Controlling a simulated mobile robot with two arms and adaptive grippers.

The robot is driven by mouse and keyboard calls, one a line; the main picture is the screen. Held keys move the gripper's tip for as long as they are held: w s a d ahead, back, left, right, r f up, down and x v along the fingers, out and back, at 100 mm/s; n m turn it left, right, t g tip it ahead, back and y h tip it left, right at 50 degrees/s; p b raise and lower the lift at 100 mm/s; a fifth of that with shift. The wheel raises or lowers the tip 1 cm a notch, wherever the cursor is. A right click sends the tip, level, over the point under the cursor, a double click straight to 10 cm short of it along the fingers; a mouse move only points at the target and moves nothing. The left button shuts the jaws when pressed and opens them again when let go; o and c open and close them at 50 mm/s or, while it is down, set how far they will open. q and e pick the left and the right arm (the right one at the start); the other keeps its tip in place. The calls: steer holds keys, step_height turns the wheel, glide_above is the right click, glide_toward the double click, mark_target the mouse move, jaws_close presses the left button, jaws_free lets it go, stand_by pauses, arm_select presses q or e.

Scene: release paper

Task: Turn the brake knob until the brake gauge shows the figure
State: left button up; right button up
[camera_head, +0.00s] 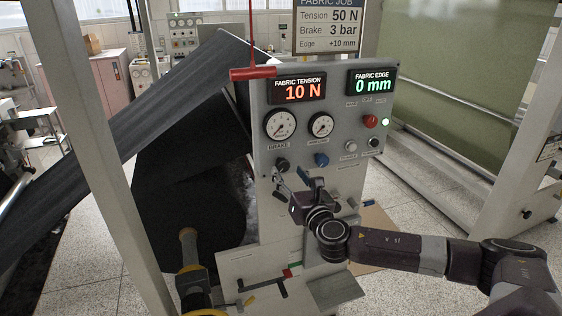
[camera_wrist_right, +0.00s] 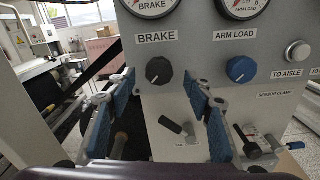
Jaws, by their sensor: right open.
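The black brake knob (camera_head: 282,164) is on the grey panel, below the round white brake gauge (camera_head: 280,124). The gauge's needle is too small to read surely. In the right wrist view the brake knob (camera_wrist_right: 159,71) shows below the BRAKE label, and only the lower part of the brake gauge (camera_wrist_right: 152,5) is in frame. The job sign (camera_head: 328,28) reads Brake 3 bar. My right gripper (camera_head: 292,178) is open and empty, just below and in front of the knob. In the wrist view the knob lies between and beyond its blue-padded fingers. My left gripper is not in view.
A blue arm load knob (camera_head: 321,160) sits close right of the brake knob, under the arm load gauge (camera_head: 320,125). A small black lever (camera_wrist_right: 171,125) and a sensor clamp (camera_wrist_right: 246,141) stick out lower down. A red bar (camera_head: 253,73) crosses the panel's top left corner.

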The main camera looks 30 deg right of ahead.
mark_target(284, 167)
steer(key=p+x, duration=0.1)
steer(key=x, duration=0.2)
steer(key=shift+w+r, duration=0.15)
steer(key=shift+w, duration=0.25)
steer(key=shift+w+d+f, duration=0.2)
steer(key=shift+w+d, duration=0.05)
steer(key=shift+w, duration=0.4)
steer(key=c, duration=1.2)
steer(key=shift+o, duration=0.2)
